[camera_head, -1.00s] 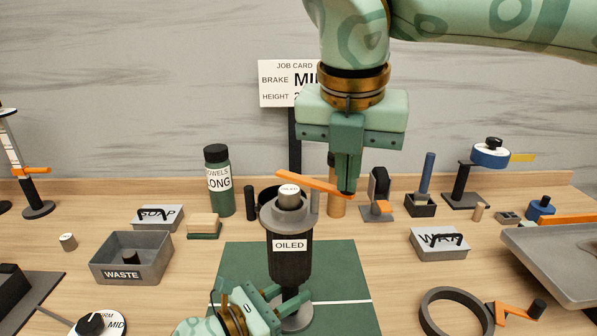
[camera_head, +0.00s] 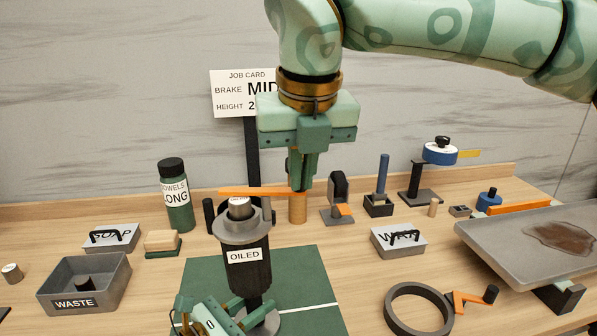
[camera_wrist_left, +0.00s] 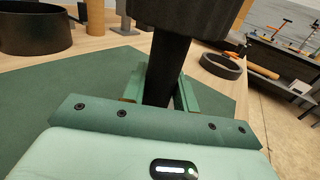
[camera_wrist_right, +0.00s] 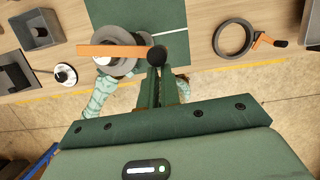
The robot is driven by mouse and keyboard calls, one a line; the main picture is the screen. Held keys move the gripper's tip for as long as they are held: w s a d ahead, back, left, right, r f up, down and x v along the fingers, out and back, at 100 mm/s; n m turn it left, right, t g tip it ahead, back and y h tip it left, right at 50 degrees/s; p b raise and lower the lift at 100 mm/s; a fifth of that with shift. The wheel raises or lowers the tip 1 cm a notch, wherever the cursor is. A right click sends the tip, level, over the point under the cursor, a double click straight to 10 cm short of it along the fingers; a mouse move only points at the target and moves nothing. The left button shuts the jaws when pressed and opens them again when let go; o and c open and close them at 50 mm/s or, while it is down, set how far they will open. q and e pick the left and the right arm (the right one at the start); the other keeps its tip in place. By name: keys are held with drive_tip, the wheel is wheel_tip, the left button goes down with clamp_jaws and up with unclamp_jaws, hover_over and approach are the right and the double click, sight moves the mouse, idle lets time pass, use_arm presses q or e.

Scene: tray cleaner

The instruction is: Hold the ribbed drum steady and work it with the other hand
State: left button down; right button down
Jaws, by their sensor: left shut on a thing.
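The dark drum (camera_head: 248,272), labelled OILED, stands upright on a stem with a round grey base on the green mat (camera_head: 205,270). A grey collar and a white-topped hub (camera_head: 238,207) sit on top. An orange crank bar (camera_head: 255,191) lies across it; in the right wrist view the bar (camera_wrist_right: 110,51) ends at a dark knob (camera_wrist_right: 158,55). My left gripper (camera_wrist_left: 160,88) is shut on the stem below the drum. My right gripper (camera_head: 300,184) points down at the bar's knob end, fingertips at the knob; whether they are closed on it is unclear.
A grey WASTE bin (camera_head: 85,282), a SOAP box (camera_head: 111,238) and a green bottle (camera_head: 175,200) stand to the left. A WAX-like lidded box (camera_head: 399,241), a grey ring (camera_head: 418,308) and a stained tray (camera_head: 490,238) are to the right.

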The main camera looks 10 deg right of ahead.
drive_tip(key=shift+a, duration=0.3)
drive_tip(key=s+r, duration=0.6)
drive_tip(key=r, duration=0.3)
drive_tip(key=shift+s+r, duration=0.15)
drive_tip(key=shift+r, duration=0.2)
drive_tip(key=shift+d, duration=0.1)
